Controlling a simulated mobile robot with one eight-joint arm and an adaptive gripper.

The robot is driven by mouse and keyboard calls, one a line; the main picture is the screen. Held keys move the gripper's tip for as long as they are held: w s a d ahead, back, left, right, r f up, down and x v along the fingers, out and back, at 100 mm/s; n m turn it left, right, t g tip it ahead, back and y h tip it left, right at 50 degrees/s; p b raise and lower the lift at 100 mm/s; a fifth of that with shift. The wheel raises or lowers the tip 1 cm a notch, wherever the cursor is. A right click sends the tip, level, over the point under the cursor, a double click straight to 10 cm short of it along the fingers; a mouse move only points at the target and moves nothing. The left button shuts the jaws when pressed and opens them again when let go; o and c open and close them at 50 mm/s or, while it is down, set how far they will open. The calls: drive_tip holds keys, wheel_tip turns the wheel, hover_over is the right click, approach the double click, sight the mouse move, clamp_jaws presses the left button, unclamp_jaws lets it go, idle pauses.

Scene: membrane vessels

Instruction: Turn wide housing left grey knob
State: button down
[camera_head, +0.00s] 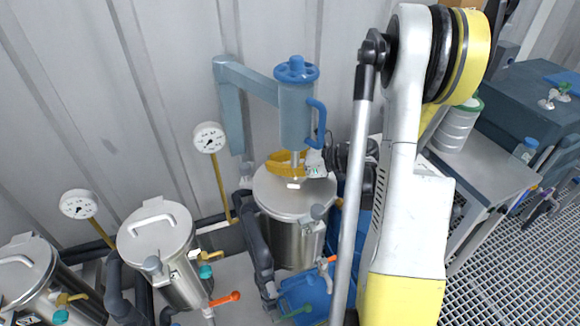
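The wide steel housing (291,232) stands in the middle of the view with a flat round lid. A grey knob (245,183) shows at its upper left edge, small and partly hidden. Another grey knob (318,211) sits at its front right rim. My gripper (279,163) appears to be the yellow-fingered end over the lid, beside the stem under a blue cylinder. It is apart from the front grey knob. My upper arm hides much of the wrist, and the finger gap is too small to judge.
The blue cylinder (296,110) hangs from a wall bracket (247,80) above the lid. Narrower steel vessels (160,235) stand left, with gauges (209,137) behind. An orange-handled valve (224,298) and blue box (306,297) are in front. A bench (485,180) stands right.

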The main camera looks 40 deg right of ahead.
drive_tip(key=shift+w+a, duration=0.85)
drive_tip(key=shift+w, duration=0.2)
drive_tip(key=shift+w+a+n+g+y+b, duration=0.3)
drive_tip(key=shift+w+n+g+y+b, duration=0.25)
drive_tip(key=shift+w+n+g+y, duration=0.3)
drive_tip(key=shift+s, duration=0.15)
